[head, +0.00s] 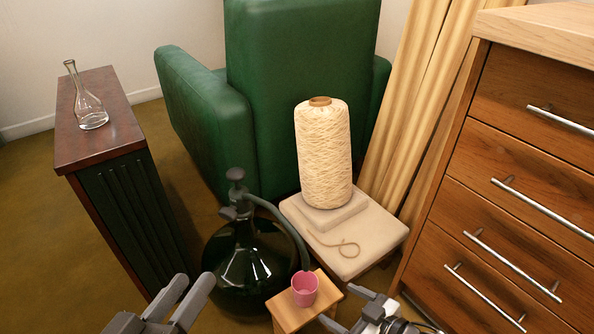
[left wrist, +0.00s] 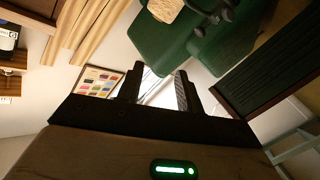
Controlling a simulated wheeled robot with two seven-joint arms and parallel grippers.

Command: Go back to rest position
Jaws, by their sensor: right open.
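My left gripper (head: 195,280) is at the bottom of the head view, left of the dark green glass jug (head: 248,265). Its two fingers are apart with nothing between them, and the gap also shows in the left wrist view (left wrist: 160,72). My right gripper (head: 341,306) is at the bottom edge, just right of a pink cup (head: 305,289). It is open and seems empty; part of it is cut off by the frame. The pink cup stands upright on a small wooden stand (head: 292,316).
A cone of cream yarn (head: 323,155) stands on a pale block (head: 378,243). A glass flask (head: 88,105) stands on a dark cabinet (head: 110,142) at left. A green armchair (head: 210,120) is behind. A wooden drawer chest (head: 500,170) bounds the right. Floor at far left is clear.

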